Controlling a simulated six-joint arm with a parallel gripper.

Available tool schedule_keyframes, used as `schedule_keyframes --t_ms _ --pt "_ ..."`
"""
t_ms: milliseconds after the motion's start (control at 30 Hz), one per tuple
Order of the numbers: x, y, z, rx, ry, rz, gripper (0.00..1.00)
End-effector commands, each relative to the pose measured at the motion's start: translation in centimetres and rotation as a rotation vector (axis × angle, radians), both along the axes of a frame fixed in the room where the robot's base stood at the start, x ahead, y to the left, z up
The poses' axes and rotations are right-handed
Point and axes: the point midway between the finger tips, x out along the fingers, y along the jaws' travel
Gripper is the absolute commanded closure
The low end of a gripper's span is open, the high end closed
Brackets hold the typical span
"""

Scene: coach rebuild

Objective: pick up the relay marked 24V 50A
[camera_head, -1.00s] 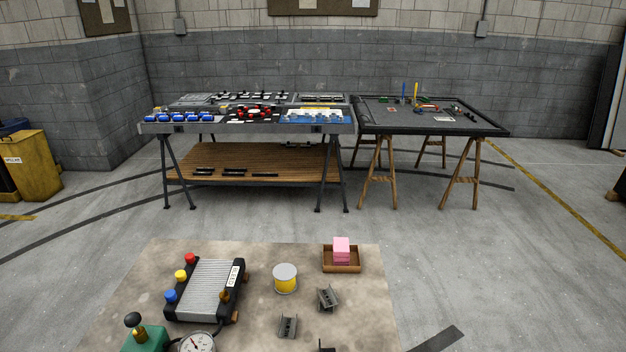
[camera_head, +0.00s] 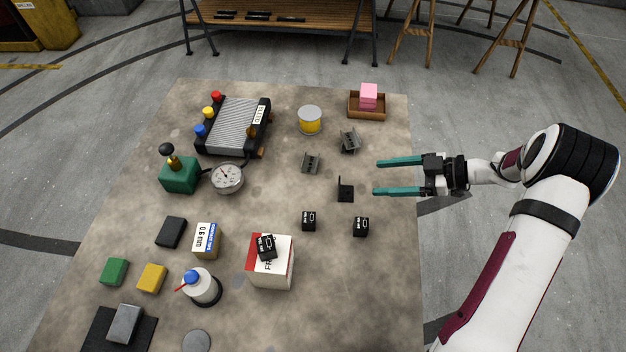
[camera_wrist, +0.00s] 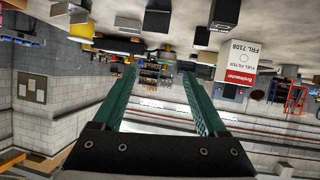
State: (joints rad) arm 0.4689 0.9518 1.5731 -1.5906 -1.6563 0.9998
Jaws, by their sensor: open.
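Metal brackets (camera_head: 349,142) and a black angle piece (camera_head: 345,189) stand near my fingers. A white bottle (camera_head: 202,289) stands front left. The right front table is clear.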

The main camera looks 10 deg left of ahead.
Motion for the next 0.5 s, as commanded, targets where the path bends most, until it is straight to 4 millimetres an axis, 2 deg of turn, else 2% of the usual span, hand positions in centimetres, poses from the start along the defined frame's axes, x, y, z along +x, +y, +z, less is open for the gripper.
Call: schedule_keyframes --t_ms 33,133,233,400,500 --pt "-2.0 -0.3 -1.2 0.024 0.036 0.08 0.25" --pt "-4.7 -0.5 -2.2 0.053 0.078 0.191 0.25" --pt "-5.4 1.1 -3.0 0.06 0.088 0.214 0.25" --pt "-5.9 5.8 -4.9 0.059 0.087 0.212 0.25" --pt "-6.1 7.8 -5.7 0.059 0.085 0.212 0.25"
